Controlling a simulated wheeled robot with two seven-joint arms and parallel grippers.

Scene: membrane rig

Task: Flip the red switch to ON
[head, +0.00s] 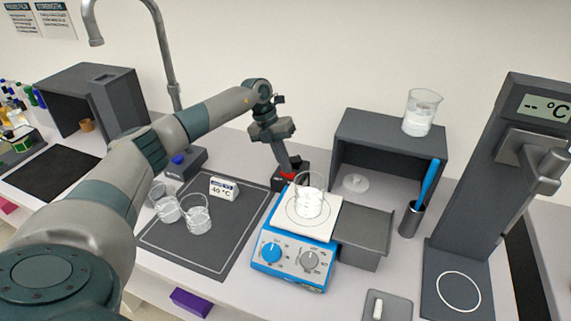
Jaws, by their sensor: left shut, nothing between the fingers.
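The red switch (288,175) is a small red piece on a dark box behind the blue hotplate. My left gripper (284,166) points down right at the switch, shut with nothing in it. Its fingertips look to be at or just above the red piece; I cannot tell whether they touch. The gripper partly hides the switch, so its position is unclear. My right gripper is not in view.
The blue hotplate (293,262) carries a beaker (309,203) just in front of the switch. A grey shelf box (392,130) stands to the right, a blue-knobbed box (184,164) to the left.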

